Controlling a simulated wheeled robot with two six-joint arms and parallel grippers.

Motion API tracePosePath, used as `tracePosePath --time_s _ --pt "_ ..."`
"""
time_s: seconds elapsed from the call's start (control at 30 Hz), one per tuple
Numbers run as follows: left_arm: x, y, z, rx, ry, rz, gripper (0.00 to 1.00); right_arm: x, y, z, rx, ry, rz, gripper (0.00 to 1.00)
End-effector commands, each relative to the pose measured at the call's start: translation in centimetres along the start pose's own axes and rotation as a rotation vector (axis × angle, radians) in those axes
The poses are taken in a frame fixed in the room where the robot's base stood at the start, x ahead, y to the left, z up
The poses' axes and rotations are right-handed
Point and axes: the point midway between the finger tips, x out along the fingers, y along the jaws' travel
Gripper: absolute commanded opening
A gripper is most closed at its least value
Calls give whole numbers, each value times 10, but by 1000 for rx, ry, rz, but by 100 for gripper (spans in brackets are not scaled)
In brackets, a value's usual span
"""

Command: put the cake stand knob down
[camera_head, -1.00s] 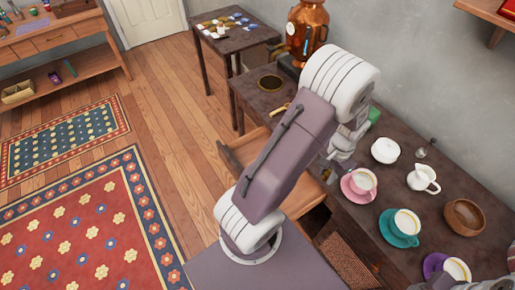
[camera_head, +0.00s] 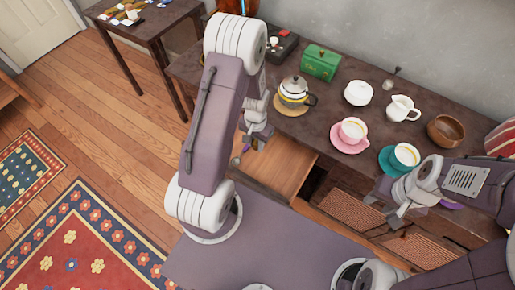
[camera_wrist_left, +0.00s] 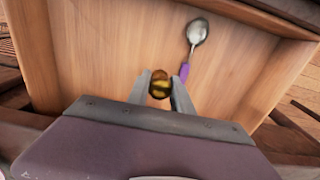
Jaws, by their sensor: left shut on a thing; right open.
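The cake stand knob (camera_wrist_left: 160,87), small, rounded and brown with gold-yellow parts, is between the fingertips of my left gripper (camera_wrist_left: 160,88) in the left wrist view. The left gripper is shut on it, above an open wooden drawer (camera_wrist_left: 105,45). In the head view, the left gripper (camera_head: 250,150) is at the left side of this drawer (camera_head: 283,166), partly hidden by my arm. I cannot tell the knob's exact height above the drawer floor. My right gripper (camera_head: 388,212) is open and empty, in front of the table's edge at the right.
A spoon (camera_wrist_left: 195,45) with a purple handle lies in the drawer.

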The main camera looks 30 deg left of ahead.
Motion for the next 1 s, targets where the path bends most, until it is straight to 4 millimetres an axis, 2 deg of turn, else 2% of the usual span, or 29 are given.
tracePosePath --time_s 0.17,0.4,0.63,0.9,0.93,0.97,1.0 --pt "7 0 -1 0 2 0 0 2 0 0 0 0 0 41" --pt "43 0 0 0 -1 0 0 11 0 1 0 0 0 41" --pt "42 0 0 0 2 0 0 10 0 1 0 0 0 41" --pt "51 0 0 1 1 0 0 16 0 2 0 0 0 41" --pt "51 0 0 1 1 0 30 15 0 2 0 0 0 41" --pt "50 0 0 1 1 0 36 15 0 2 0 0 0 41" --pt "50 0 0 1 1 0 36 14 0 2 0 0 0 41"
